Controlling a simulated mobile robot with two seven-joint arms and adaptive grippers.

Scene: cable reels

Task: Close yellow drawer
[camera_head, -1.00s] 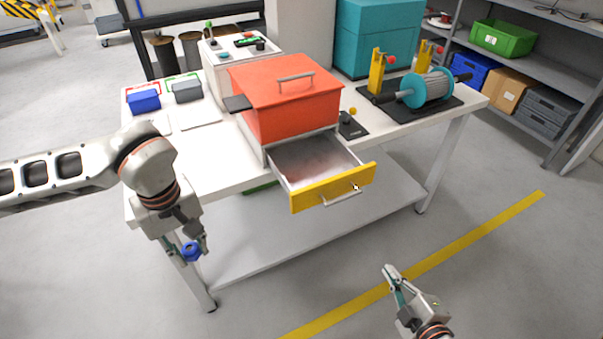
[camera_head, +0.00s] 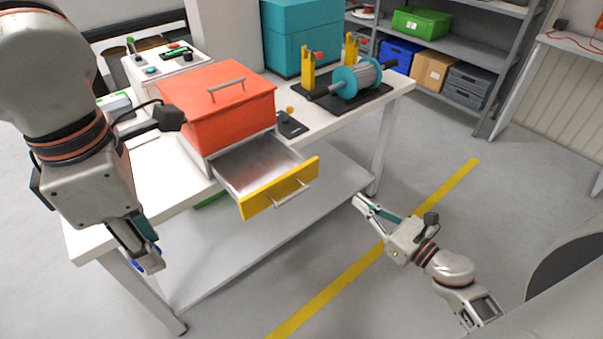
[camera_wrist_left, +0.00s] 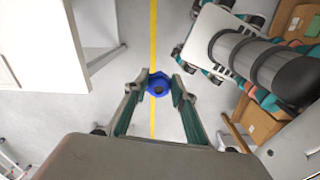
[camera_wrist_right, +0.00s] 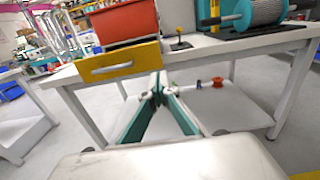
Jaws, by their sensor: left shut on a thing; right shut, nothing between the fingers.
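The yellow drawer (camera_head: 281,188) is pulled well out below the red box (camera_head: 217,107) on the white table; its metal inside looks empty. Its yellow front and handle also show in the right wrist view (camera_wrist_right: 120,63). My left gripper (camera_head: 148,262) hangs at the table's front left edge, shut on a blue round part (camera_wrist_left: 159,84), which is mostly hidden in the head view. My right gripper (camera_head: 359,201) is shut and empty, to the right of the drawer front and apart from it. In the right wrist view its fingertips (camera_wrist_right: 158,92) meet below and right of the drawer front.
The table (camera_head: 164,185) has a lower shelf (camera_head: 250,240). A teal reel (camera_head: 356,78) on a black stand is at the table's right end. A grey shelf unit with bins stands behind right. The floor before the drawer is clear, with a yellow line (camera_head: 370,260).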

